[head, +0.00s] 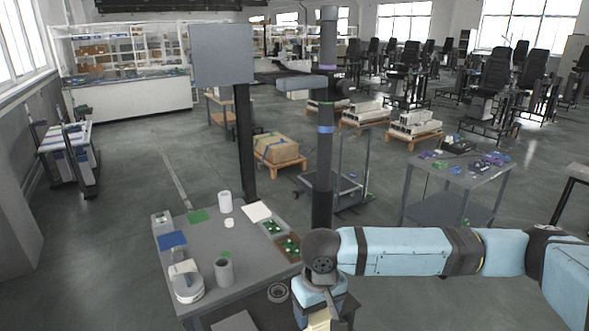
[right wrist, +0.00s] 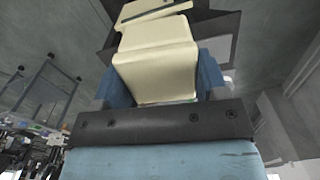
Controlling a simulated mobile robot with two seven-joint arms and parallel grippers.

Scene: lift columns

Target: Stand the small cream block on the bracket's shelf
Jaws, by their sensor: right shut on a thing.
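My right gripper (head: 319,307) points down at the bottom edge of the head view. It is shut on the small cream block (head: 319,321), which is partly cut off there. In the right wrist view the cream block (right wrist: 157,62) sits between the two blue fingers, its sides bevelled. Dark flat surfaces (right wrist: 228,48) show beyond the block, with a pale strip at the top. I cannot tell whether these are the bracket's shelf, or whether the block touches them. My left gripper is not in view.
A grey table (head: 208,302) at lower left carries a grey cup (head: 224,272), a white cup (head: 225,203), a blue pad (head: 173,240) and green boards. A dark column (head: 324,170) stands just behind my right wrist. A panel (head: 222,55) on a post stands left of it.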

